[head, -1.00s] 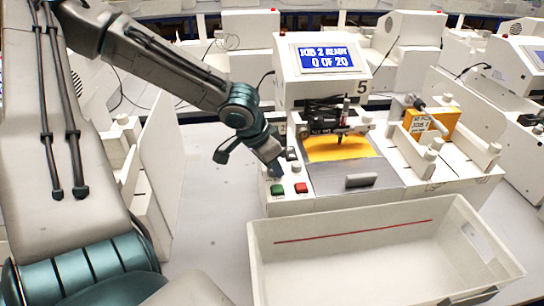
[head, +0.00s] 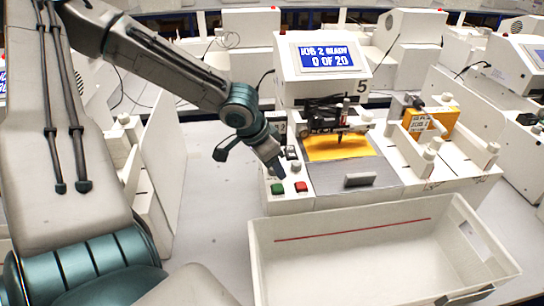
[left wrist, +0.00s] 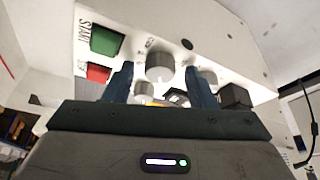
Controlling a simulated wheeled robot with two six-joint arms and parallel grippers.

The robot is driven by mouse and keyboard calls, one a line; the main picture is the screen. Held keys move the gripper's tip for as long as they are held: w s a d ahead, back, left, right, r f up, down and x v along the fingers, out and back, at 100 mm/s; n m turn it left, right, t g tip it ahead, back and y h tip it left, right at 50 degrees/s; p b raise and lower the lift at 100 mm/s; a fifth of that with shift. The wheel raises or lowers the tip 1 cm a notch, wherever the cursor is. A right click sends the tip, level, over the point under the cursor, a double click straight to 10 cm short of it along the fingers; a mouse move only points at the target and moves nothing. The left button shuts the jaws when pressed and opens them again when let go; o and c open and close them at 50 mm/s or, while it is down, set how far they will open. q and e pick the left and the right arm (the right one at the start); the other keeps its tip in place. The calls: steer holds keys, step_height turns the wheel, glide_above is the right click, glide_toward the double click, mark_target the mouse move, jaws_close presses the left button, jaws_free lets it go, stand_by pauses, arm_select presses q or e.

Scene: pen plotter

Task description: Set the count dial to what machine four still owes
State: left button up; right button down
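The pen plotter marked 5 has a screen (head: 325,58) reading JOB 2 READY, 0 OF 20. Its control panel carries a green START button (left wrist: 106,41), a red button (left wrist: 97,73), white round knobs and a dark knob (left wrist: 235,97). My left gripper (head: 279,172) is at this panel, pointing down. In the left wrist view its two blue fingers (left wrist: 160,78) are apart, with a white knob (left wrist: 158,64) between the tips; contact is unclear. A smaller pale knob (left wrist: 144,89) shows nearer. The knob labels are too small to read. My right gripper is not in view.
A white bin (head: 350,238) with a red line inside stands before the plotter. Yellow material (head: 337,147) lies under the pen carriage (head: 325,118). A yellow box (head: 432,122) sits at the right. More machines stand behind and on both sides.

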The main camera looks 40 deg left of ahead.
arm_select(q)
steer(key=shift+r, duration=0.1)
steer(key=p+v, duration=0.2)
steer(key=v, duration=0.3)
steer(key=shift+s+r, duration=0.1)
steer(key=shift+r, duration=0.15)
steer(key=shift+a+b, duration=0.1)
steer(key=shift+b, duration=0.25)
steer(key=shift+b+v, duration=1.95)
steer(key=shift+v, duration=0.55)
